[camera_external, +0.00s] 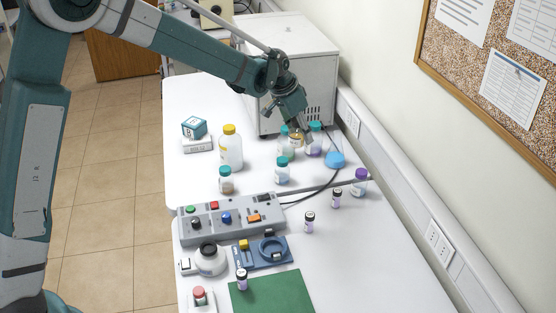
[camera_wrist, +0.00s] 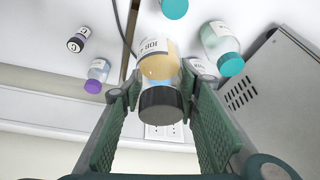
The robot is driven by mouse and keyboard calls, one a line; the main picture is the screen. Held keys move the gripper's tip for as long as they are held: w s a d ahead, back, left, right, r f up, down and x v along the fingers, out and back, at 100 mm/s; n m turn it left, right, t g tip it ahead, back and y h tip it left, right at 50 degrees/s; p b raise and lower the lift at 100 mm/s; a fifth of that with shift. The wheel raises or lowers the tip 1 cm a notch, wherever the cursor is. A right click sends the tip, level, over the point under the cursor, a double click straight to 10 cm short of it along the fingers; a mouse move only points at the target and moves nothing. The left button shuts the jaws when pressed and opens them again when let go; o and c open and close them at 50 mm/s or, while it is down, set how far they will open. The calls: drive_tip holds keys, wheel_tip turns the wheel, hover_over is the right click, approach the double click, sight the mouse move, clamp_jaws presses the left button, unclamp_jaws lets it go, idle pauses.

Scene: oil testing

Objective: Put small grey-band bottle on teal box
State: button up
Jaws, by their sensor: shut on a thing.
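My gripper (camera_external: 303,132) is at the back of the white table, in front of the white machine. In the wrist view my gripper (camera_wrist: 160,88) is shut on a bottle (camera_wrist: 160,103) with a dark grey cap, a white label and amber contents. The cap faces the camera. In the external view this bottle (camera_external: 296,140) is partly hidden among other bottles; I cannot tell whether it touches the table. The teal box (camera_external: 194,127) lies on a white box, left of the gripper.
Teal-capped bottles (camera_external: 282,171) stand close around the gripper. A tall yellow-capped bottle (camera_external: 230,150) stands between it and the teal box. The white machine (camera_external: 300,65) is behind. A grey control panel (camera_external: 230,218) and small vials (camera_external: 309,222) are nearer the front.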

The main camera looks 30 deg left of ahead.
drive_tip(key=w+a+r+n+y+p, duration=0.1)
drive_tip(key=a+n, duration=0.1)
drive_tip(key=a, duration=1)
drive_tip(key=w+a+r+n+y, duration=0.1)
drive_tip(key=w+a+r+n, duration=0.1)
drive_tip(key=a, duration=1)
wheel_tip(320, 180, up, 2)
drive_tip(key=r+n+y+p, duration=0.1)
drive_tip(key=n, duration=0.3)
hover_over(191, 116)
drive_tip(key=shift+f, duration=0.25)
drive_tip(key=shift+d+f, duration=0.1)
drive_tip(key=shift+f, duration=3.05)
drive_tip(key=shift+f, duration=0.1)
drive_tip(key=shift+f+p, duration=0.45)
drive_tip(key=shift+f, duration=1.35)
drive_tip(key=shift+f, duration=0.2)
drive_tip(key=o, duration=0.9)
drive_tip(key=shift+o, duration=0.2)
drive_tip(key=shift+r, duration=0.1)
